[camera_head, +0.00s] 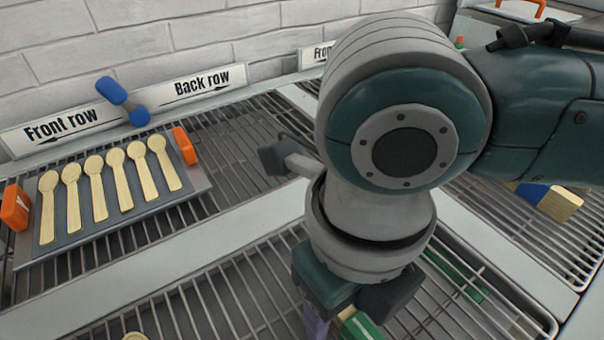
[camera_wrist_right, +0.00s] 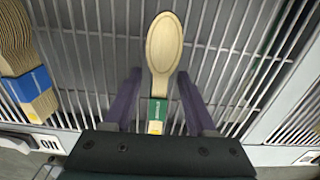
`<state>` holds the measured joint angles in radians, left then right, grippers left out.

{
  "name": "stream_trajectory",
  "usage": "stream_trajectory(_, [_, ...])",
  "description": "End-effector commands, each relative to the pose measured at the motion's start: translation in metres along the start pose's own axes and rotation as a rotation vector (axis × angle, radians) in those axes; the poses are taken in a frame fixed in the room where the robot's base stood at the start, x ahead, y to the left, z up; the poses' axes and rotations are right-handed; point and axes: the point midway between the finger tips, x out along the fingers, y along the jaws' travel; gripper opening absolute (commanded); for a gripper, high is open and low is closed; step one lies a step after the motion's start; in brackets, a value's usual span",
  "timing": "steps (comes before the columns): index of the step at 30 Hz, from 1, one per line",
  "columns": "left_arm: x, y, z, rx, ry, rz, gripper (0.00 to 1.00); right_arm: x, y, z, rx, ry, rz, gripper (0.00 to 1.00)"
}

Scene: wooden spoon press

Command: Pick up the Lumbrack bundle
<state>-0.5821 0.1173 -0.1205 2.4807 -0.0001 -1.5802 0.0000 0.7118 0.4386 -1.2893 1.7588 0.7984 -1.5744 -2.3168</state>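A spoon bundle with a green band (camera_wrist_right: 158,110) lies on the wire rack in the right wrist view, its pale spoon head pointing up the picture. The print on the band is too small to read, so I cannot tell whether it is the Lumbrack one. My right gripper (camera_wrist_right: 160,90) is open, its two purple fingers on either side of this bundle with a gap on each side. In the head view the green-banded bundle (camera_head: 360,324) shows partly beside my right gripper (camera_head: 325,325), mostly hidden by it. My left gripper is not in view.
Another bundle with a blue band (camera_wrist_right: 28,82) lies at the left in the wrist view; a blue-banded bundle (camera_head: 550,200) also lies at the right in the head view. A grey tray (camera_head: 150,208) holds several loose wooden spoons between orange clips. "Front row" and "Back row" signs (camera_head: 125,103) stand behind.

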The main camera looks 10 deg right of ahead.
Motion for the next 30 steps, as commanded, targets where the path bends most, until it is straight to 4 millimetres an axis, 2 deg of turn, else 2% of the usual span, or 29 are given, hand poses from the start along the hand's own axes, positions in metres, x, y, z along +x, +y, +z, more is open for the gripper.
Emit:
stream_trajectory(2, [0.0000, -0.0001, -0.0003, 0.000, 0.001, 0.000, 1.00, -0.0003, 0.0001, 0.0001, 0.000, 0.000, 0.000, 0.48])
stream_trajectory(15, [0.0001, -0.0010, -0.0005, 0.002, 0.001, -0.003, 1.00, -0.0005, 0.0000, 0.0002, 0.000, -0.001, 0.000, 0.00])
stream_trajectory(30, [0.0000, -0.0017, -0.0006, 0.004, 0.001, -0.005, 1.00, -0.0009, 0.0000, 0.0003, 0.000, -0.001, 0.000, 0.00])
